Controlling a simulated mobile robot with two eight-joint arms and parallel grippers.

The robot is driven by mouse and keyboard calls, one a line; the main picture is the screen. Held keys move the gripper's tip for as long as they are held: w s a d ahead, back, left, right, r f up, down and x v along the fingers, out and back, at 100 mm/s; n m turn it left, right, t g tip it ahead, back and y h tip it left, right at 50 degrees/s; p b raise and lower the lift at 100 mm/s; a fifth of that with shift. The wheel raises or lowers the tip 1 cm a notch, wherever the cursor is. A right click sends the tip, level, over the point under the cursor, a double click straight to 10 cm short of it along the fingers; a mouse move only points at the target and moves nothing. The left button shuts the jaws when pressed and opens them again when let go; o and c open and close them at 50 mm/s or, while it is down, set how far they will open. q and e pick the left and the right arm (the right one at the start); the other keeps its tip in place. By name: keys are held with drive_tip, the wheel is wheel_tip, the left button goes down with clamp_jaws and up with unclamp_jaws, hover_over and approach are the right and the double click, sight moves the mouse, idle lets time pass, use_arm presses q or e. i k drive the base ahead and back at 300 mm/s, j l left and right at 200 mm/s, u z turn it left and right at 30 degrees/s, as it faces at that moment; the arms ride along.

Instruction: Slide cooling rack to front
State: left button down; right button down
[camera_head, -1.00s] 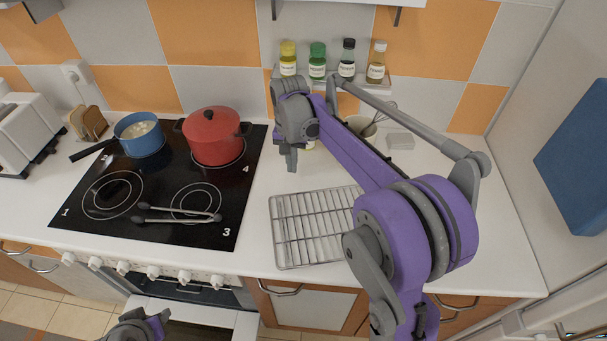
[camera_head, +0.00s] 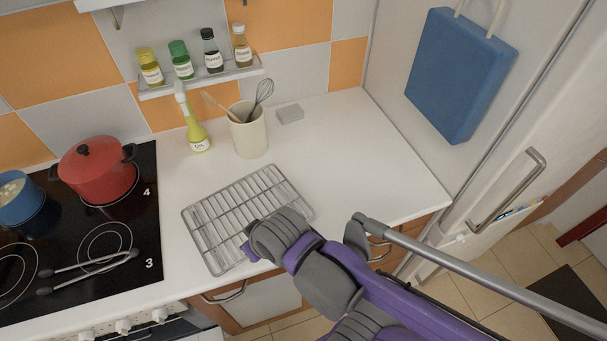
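The cooling rack (camera_head: 225,215) is a silver wire grid lying flat on the white counter, to the right of the stove. Its front right part is hidden behind my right arm's wrist. My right gripper (camera_head: 262,240) comes in from the lower right and is over or at the rack's front edge. Its fingers are hidden by the wrist, so I cannot tell whether they are open or touch the rack. My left gripper is out of view.
The black stove (camera_head: 120,245) with a red pot (camera_head: 97,172) and a blue pot (camera_head: 18,200) is at left. An oil bottle (camera_head: 197,130), a utensil crock (camera_head: 248,135) and a small grey block (camera_head: 290,114) stand behind the rack. The counter (camera_head: 350,150) is clear at right.

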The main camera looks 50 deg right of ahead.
sight(238, 181)
drive_tip(key=z, duration=1.6)
drive_tip(key=i+l, duration=0.1)
drive_tip(key=l, duration=0.25)
drive_tip(key=i+l+z, duration=0.15)
drive_tip(key=l, duration=0.5)
drive_tip(key=i+l+z, duration=0.1)
drive_tip(key=i+l, duration=0.1)
drive_tip(key=l, duration=0.15)
